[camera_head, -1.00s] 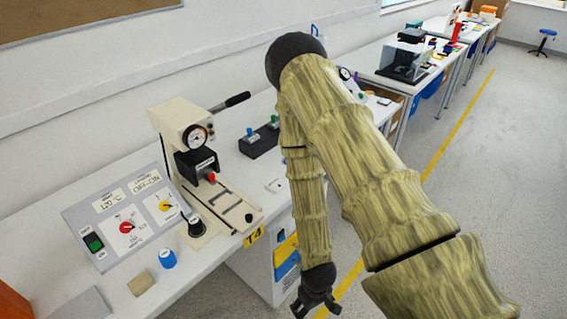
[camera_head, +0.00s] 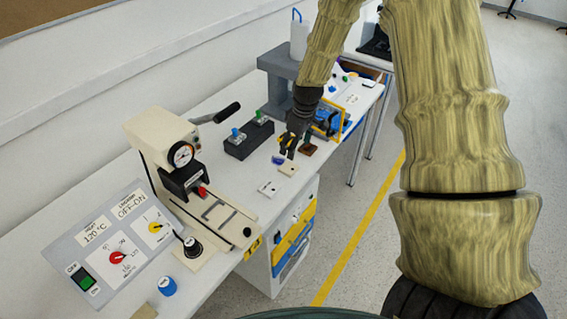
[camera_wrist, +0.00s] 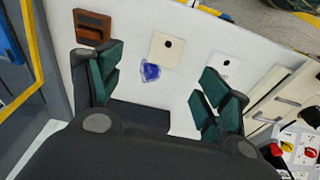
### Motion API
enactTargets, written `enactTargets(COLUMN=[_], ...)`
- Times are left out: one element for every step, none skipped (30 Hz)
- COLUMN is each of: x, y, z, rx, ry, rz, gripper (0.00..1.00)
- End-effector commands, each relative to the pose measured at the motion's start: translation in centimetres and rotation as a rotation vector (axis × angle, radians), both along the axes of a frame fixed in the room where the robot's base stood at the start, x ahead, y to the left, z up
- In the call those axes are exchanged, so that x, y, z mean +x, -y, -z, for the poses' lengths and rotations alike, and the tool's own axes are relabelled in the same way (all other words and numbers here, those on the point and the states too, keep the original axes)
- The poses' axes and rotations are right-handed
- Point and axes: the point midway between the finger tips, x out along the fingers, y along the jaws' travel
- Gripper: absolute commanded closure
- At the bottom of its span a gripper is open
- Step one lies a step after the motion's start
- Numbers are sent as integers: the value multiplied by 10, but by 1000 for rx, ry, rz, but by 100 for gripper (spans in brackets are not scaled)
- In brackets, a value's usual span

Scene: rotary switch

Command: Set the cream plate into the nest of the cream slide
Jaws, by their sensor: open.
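The cream plate (camera_head: 288,169), a small square with a dark hole, lies flat on the bench right of the cream press; it also shows in the wrist view (camera_wrist: 163,50). My gripper (camera_head: 288,147) is above the bench just beyond the plate. In the wrist view my gripper (camera_wrist: 163,78) has its green-padded fingers spread with nothing held between them. The cream slide (camera_head: 237,222) extends from the press, and its nest (camera_head: 218,211) is a dark-outlined square that looks empty. Part of the slide shows at the right of the wrist view (camera_wrist: 270,103).
A white plate (camera_head: 268,188) lies between the cream plate and the slide. A blue piece (camera_head: 278,160) and a brown block (camera_head: 308,149) lie close by. A dark box with knobs (camera_head: 248,139) stands behind. A blue and yellow fixture (camera_head: 328,118) stands at the right.

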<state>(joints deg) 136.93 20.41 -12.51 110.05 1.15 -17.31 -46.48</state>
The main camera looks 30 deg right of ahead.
Motion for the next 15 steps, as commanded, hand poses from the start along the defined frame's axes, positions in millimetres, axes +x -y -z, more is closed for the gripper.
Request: enactTargets(x=[0,1,2,4,5,7,8,9,10,10,10,10,11,11,11], y=[-2,-4,-6,-7,-9,-10,-11,-11,-12,-12,-13,-13,-13,-12,-12], z=[4,7,11,15,19,23,27,30,34,37,40,43,45,47,49], rx=[1,1,1,1,1,1,1,1,1,1,1,1,0,0,1], ry=[-2,-4,-3,-4,-5,-4,-4,-3,-3,-3,-4,-4,-3,-2,-2], rz=[-3,-5,-7,-10,-11,-13,-13,-14,-14,-14,-13,-13,-13,-12,-11], gripper=[23,23,23,23,23,23,23,23,23,23,23,23,23,23,23])
